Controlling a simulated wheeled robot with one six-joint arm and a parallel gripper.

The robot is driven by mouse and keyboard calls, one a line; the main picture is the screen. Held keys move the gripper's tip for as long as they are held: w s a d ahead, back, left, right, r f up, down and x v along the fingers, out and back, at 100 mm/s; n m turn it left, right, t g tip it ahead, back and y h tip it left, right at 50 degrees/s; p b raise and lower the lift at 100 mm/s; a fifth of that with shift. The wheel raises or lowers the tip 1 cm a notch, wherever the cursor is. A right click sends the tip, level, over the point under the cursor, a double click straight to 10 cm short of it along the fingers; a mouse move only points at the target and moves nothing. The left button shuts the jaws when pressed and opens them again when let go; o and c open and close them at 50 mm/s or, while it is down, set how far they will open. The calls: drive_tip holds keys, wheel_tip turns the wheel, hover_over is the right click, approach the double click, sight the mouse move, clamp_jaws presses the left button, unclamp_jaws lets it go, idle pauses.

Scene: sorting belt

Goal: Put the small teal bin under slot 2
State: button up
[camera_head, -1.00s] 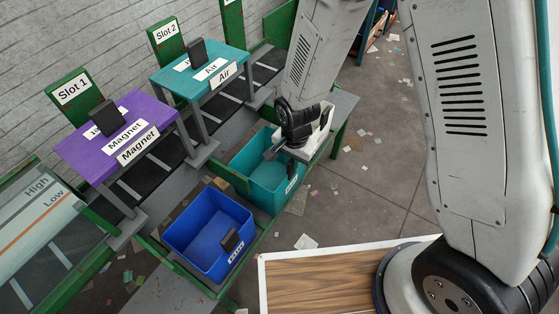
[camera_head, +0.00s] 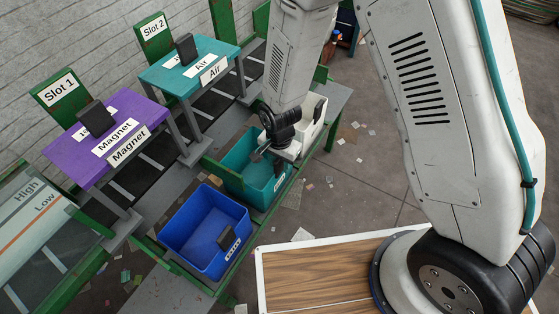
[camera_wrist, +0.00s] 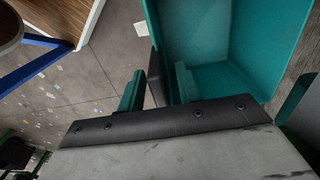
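The small teal bin (camera_head: 240,184) stands upright in the row on the rack, beside the blue bin. In the wrist view it fills the top right (camera_wrist: 265,40). My gripper (camera_head: 272,160) is low over its right wall. In the wrist view the two fingers (camera_wrist: 157,90) stand apart, one inside the bin and one outside, with the dark grip block (camera_wrist: 154,70) on the wall between them. A small gap shows beside the outer finger. The Slot 2 sign (camera_head: 153,31) stands behind the teal Air table (camera_head: 190,72). The arm hides part of the bin's far side.
The blue bin (camera_head: 195,235) is in front of the teal one, and a white bin (camera_head: 316,112) is behind it. The purple Magnet table (camera_head: 80,160) is at Slot 1 (camera_head: 57,88). A dark belt runs below the tables.

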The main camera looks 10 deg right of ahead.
drive_tip(key=d+r+n, duration=0.1)
drive_tip(key=d+r, duration=0.1)
drive_tip(key=r, duration=0.8)
drive_tip(key=d+r, duration=0.2)
drive_tip(key=r, duration=0.8)
drive_tip(key=s+d+r+n, duration=0.2)
drive_tip(key=s+d+r, duration=0.3)
drive_tip(key=d+r, duration=0.4)
drive_tip(key=s+d+r+n, duration=0.2)
drive_tip(key=s+d+r, duration=0.2)
drive_tip(key=s, duration=0.3)
drive_tip(key=s+d+r+n+t, duration=0.1)
drive_tip(key=s+d+r+n, duration=0.1)
drive_tip(key=s+r, duration=0.3)
drive_tip(key=s+d, duration=0.1)
drive_tip(key=s, duration=0.1)
drive_tip(key=shift+s+d+r+n, duration=0.3)
drive_tip(key=shift+d+r, duration=0.1)
